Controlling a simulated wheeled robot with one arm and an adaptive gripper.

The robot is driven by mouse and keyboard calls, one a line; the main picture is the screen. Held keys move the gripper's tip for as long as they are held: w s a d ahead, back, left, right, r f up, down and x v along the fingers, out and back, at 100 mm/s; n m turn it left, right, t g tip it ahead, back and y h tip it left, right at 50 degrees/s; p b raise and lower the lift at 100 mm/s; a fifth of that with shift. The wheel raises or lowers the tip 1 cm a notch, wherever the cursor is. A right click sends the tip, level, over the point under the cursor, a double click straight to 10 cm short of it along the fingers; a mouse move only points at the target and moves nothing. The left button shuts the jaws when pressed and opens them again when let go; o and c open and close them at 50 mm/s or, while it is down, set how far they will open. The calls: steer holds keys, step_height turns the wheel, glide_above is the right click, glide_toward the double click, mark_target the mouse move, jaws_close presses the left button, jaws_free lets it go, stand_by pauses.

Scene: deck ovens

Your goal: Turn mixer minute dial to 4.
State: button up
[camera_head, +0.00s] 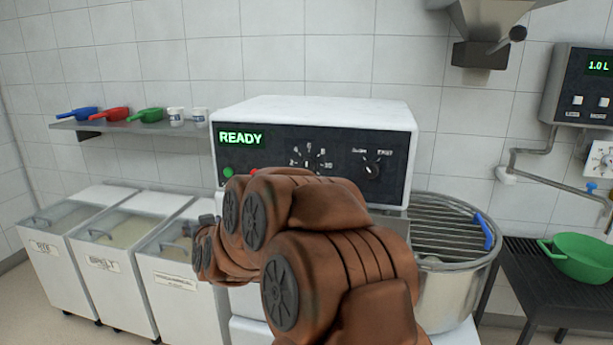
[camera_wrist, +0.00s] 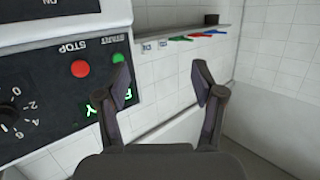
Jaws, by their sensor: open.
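The mixer (camera_head: 320,108) has a dark control panel with a lit green READY display (camera_head: 240,138). Its minute dial (camera_head: 310,158) has a white number scale in the middle of the panel, and my arm covers its lower part. In the wrist view the panel appears upside down, and the minute dial (camera_wrist: 9,115) is cut by the left edge. I cannot tell which number it points to. My gripper (camera_wrist: 161,75) is open and empty, with its fingers apart, to the side of the dial near the READY display. In the head view the gripper is mostly hidden behind my arm.
The red STOP button (camera_wrist: 81,68) and green START button (camera_wrist: 118,58) lie between the dial and my gripper. A second knob (camera_head: 372,171) sits right of the dial. A shelf (camera_head: 140,125) with scoops and cups is at left, above white bins (camera_head: 115,262).

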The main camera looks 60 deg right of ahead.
steer(key=s+d+r+m+h+b, duration=0.1)
steer(key=s+d+m+h, duration=0.15)
steer(key=d, duration=0.35)
steer(key=s+d+r+m+h, duration=0.1)
steer(key=d+h, duration=0.3)
steer(key=d, duration=0.2)
steer(key=m+g+h+b, duration=0.2)
steer(key=m+g+h, duration=0.25)
steer(key=h, duration=0.25)
glide_toward(308, 165)
steer(key=w+d, duration=0.1)
steer(key=d, duration=0.1)
steer(key=shift+g, duration=0.55)
steer(key=shift+w+p+x, duration=0.1)
steer(key=shift+p+x, duration=0.3)
steer(key=shift+x, duration=1.45)
steer(key=shift+w+p+x, duration=0.15)
steer(key=shift+p+x, duration=0.25)
steer(key=shift+x, duration=1.45)
steer(key=shift+a+n, duration=0.1)
steer(key=shift+n, duration=0.2)
steer(key=c, duration=1.1)
